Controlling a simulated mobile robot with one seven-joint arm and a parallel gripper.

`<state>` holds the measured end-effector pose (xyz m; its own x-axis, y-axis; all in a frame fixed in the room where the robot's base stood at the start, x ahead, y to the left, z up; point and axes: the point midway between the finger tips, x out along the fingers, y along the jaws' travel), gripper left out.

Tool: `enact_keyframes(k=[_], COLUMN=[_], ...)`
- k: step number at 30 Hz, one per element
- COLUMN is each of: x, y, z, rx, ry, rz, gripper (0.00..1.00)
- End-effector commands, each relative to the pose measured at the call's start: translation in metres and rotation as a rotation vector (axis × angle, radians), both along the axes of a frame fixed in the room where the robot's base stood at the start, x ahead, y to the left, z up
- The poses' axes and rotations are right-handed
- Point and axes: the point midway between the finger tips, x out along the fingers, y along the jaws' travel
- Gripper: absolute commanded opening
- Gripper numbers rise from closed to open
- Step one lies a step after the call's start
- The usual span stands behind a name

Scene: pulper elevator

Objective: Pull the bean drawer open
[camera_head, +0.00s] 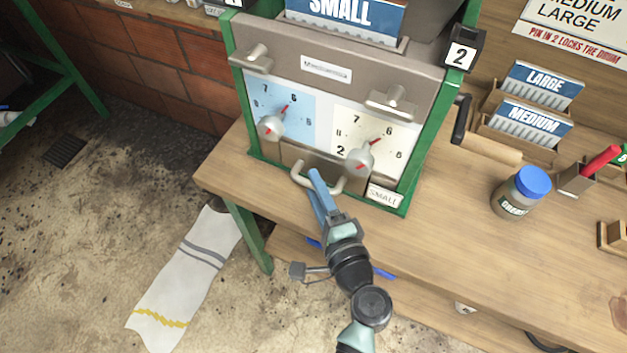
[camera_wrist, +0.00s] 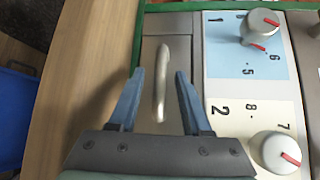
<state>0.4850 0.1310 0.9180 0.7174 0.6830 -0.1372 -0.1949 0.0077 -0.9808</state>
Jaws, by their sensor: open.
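The bean drawer (camera_head: 293,154) is a grey-brown front set low in the green-framed machine, between and below the two dials. It looks shut. In the wrist view the drawer front (camera_wrist: 157,48) lies left of the dials, and the handle (camera_wrist: 161,90) runs down the picture. My gripper (camera_head: 313,184) is open at the handle. In the wrist view my gripper (camera_wrist: 160,73) has one blue finger on each side of the handle, with gaps visible. The head view partly hides the handle behind the fingers.
Two dial knobs (camera_head: 271,127) (camera_head: 358,160) jut out close to the drawer. A "SMALL" tag (camera_head: 384,196) sits at the lower right corner. A blue-lidded jar (camera_head: 521,192) and card holders stand right on the wooden table (camera_head: 450,235). Floor in front holds a white cloth (camera_head: 190,270).

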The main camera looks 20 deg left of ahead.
Motion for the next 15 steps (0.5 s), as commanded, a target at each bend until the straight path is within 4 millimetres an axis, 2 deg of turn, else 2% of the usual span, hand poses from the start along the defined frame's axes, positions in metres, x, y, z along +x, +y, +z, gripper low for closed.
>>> enact_keyframes(k=[4, 13, 14, 15], x=[0.0082, 0.01, 0.0099, 0.0099], y=[0.0087, 0.0101, 0.01, 0.01], z=[-0.0012, -0.0019, -0.0019, -0.0019], rx=[0.0, -0.001, -0.001, -0.001], ry=[-0.001, -0.001, -0.001, -0.001], rz=[0.002, 0.0, 0.0, 0.0], gripper=[0.48, 0.48, 0.47, 0.39])
